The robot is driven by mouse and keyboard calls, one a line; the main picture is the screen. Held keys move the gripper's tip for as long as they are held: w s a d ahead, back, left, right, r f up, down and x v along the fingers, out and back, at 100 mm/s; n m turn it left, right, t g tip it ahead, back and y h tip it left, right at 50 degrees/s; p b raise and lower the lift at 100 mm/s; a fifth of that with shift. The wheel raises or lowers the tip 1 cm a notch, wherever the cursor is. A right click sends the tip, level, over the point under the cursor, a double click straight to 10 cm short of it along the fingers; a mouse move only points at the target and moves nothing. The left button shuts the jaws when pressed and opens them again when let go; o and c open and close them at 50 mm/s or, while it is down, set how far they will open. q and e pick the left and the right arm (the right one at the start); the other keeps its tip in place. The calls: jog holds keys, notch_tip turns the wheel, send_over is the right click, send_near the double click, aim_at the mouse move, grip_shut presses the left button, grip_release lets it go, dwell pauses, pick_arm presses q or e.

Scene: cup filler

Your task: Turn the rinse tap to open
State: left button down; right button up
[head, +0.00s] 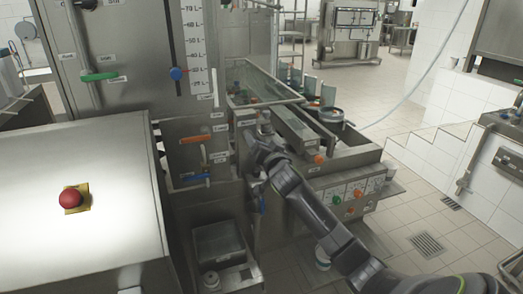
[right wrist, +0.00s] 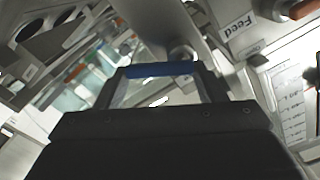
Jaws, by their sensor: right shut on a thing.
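My right gripper (head: 262,148) reaches in from the right in the head view, to the machine front beside the steel trough. In the right wrist view its two fingers (right wrist: 161,82) are shut on a blue tap handle (right wrist: 160,70), which spans across between the fingertips. I take this blue handle to be the rinse tap, but its label cannot be read. In the head view the gripper covers the held handle, so its turn angle cannot be told there. My left gripper is not in view.
An orange handle (head: 195,138) and a blue handle (head: 195,178) sit on the panel left of the gripper. A green handle (head: 98,76) is further left. A red button (head: 71,198) is on the near cabinet. A feed label (right wrist: 240,35) is close by. Tiled floor (head: 410,220) is clear at right.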

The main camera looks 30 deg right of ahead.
jog(key=shift+w+a+f+m+b, duration=0.1)
jog(key=shift+a+f+m+b, duration=0.25)
jog(key=shift+m+b, duration=1.15)
jog(key=shift+w+a+f+m+b, duration=0.1)
jog(key=shift+a+f+m+b, duration=0.35)
jog(key=shift+m, duration=1.9)
jog(key=shift+a+f+m+b, duration=0.1)
jog(key=shift+f+m+b, duration=0.1)
jog(key=shift+m+b, duration=1.35)
jog(key=shift+m+p, duration=0.4)
jog(key=shift+m, duration=0.2)
jog(key=o, duration=1)
jog(key=b+v, duration=0.2)
jog(key=v, duration=1.5)
jog(key=shift+s+a+r, duration=0.1)
jog(key=shift+s+a, duration=0.05)
jog(key=shift+s, duration=0.05)
